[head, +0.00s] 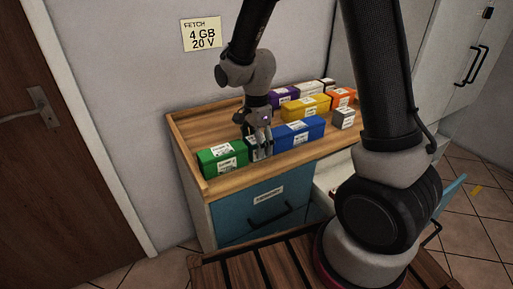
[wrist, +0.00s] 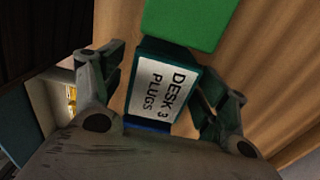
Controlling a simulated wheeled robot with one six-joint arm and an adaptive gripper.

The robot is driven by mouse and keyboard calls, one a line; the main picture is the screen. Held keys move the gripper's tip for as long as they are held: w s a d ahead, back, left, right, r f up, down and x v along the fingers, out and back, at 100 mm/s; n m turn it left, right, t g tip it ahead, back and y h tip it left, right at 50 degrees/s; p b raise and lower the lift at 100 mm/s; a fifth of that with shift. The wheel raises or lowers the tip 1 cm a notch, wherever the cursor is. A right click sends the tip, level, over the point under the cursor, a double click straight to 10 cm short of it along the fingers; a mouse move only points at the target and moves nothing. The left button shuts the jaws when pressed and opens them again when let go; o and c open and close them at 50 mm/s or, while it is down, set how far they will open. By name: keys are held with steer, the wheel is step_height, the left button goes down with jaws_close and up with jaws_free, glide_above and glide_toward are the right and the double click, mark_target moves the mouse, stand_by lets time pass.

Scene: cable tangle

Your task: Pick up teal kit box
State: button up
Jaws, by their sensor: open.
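The teal kit box (wrist: 164,82) is dark teal with a white label reading "DESK 3 PLUGS" in the wrist view. In the head view the teal box (head: 252,154) stands on the wooden top between a green box and a blue box, mostly hidden by my gripper. My gripper (head: 258,141) points down over it. In the wrist view my gripper (wrist: 163,72) is open, with one finger on either side of the box. I cannot tell whether the fingers touch it.
The green box (head: 222,155) is close on the left and the blue box (head: 299,133) close on the right. Yellow (head: 306,107), purple (head: 284,94), orange (head: 341,97) and grey (head: 343,118) boxes stand farther back and right. The counter (head: 188,145) has a raised rim.

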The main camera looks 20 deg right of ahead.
steer(key=shift+f, duration=0.55)
steer(key=shift+c, duration=0.2)
steer(key=c, duration=1.1)
